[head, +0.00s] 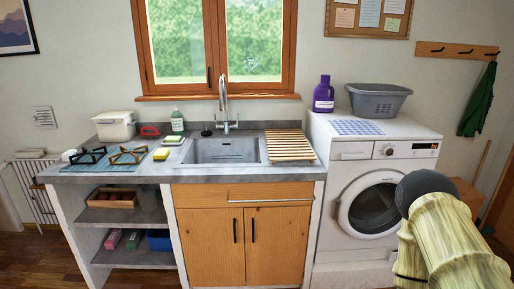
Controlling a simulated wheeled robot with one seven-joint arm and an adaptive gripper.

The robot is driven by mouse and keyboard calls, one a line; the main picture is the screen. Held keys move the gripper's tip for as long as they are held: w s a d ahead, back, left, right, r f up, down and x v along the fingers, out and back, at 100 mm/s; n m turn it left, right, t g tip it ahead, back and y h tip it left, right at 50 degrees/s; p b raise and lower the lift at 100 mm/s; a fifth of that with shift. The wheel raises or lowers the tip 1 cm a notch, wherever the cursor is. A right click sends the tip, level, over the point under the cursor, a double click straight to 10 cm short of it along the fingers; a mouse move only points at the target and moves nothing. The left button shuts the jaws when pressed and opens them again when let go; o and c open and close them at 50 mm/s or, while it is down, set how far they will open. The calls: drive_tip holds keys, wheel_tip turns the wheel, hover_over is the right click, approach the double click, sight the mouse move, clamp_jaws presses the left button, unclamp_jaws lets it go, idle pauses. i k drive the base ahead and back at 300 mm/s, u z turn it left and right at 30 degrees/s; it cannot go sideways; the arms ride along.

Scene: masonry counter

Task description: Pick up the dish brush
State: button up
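I cannot pick out a dish brush for certain in the head view. Small items lie around the sink (225,151): a low dark object (206,132) at its back left, a red object (150,131) farther left, and a small white object (69,155) at the counter's left end. They are too small to identify. Part of my arm, pale yellow with a dark rounded end, shows at the lower right in front of the washing machine (345,150). My gripper's fingers are not in view.
The counter (240,174) also holds a white box (115,126), a green bottle (177,122), sponges (161,154), dark stands (128,155) on a blue mat and a wooden slatted rack (289,145). A purple bottle (323,95) and grey basket (378,99) stand on the washing machine.

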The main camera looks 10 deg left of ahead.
sight(156, 134)
drive_tip(key=u, duration=0.8)
drive_tip(key=i, duration=1.3)
drive_tip(key=u, duration=0.8)
